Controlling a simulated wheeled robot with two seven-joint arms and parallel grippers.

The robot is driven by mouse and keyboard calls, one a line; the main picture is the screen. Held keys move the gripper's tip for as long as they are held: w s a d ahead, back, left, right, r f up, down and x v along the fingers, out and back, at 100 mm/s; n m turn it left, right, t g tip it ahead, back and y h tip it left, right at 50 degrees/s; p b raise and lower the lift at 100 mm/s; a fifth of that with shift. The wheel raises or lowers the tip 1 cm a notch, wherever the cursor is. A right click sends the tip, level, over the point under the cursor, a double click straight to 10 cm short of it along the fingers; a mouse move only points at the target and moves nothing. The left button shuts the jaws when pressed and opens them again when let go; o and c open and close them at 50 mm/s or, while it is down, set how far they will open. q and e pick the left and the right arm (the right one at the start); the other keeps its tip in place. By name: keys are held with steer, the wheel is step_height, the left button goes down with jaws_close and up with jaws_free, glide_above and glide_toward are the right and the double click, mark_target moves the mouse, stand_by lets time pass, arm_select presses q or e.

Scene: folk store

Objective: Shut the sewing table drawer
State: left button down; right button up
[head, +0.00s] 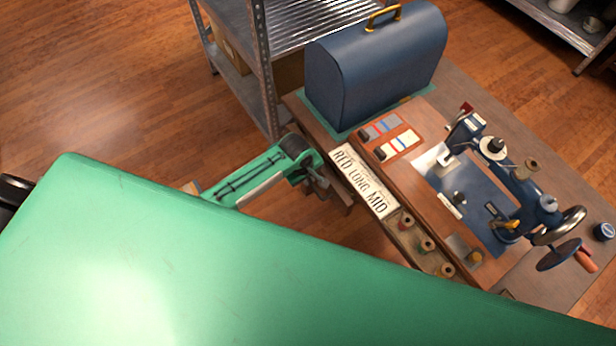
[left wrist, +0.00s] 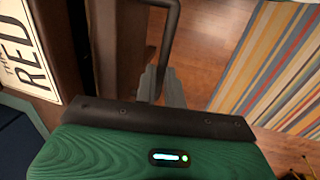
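The sewing table (head: 500,125) stands at the right in the head view. Its drawer (head: 400,240) is pulled out on the table's left side, with a lettered card (head: 363,181) and several thread spools lying in it. In the left wrist view, the brown drawer front (left wrist: 85,50) carries a dark metal handle (left wrist: 171,30). My left gripper (head: 320,186) is at the outer side of the drawer front. Its grey fingers (left wrist: 160,84) are close together on the near end of the handle bar; the exact contact is partly hidden. My right gripper is not in view.
A blue sewing machine (head: 485,195) and a rounded blue case (head: 375,65) stand on the table. A metal shelf (head: 262,50) is behind the left arm. A striped rug (left wrist: 275,65) lies below the gripper. Wooden floor (head: 110,85) is clear at the left.

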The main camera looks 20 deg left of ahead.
mark_target(320, 172)
arm_select(q)
steer(key=shift+w+d, duration=0.7)
steer(key=shift+w, duration=0.15)
steer(key=shift+w+d, duration=0.65)
steer(key=shift+w, duration=0.2)
steer(key=c, duration=1.5)
jaws_free()
steer(key=r, duration=0.4)
steer(key=s+a+r, duration=0.1)
steer(key=r, duration=0.4)
steer(key=s+r, duration=0.1)
steer(key=r, duration=0.3)
steer(key=shift+s+a+r, duration=0.1)
steer(key=shift+a+r, duration=0.15)
steer(key=shift+a, duration=0.15)
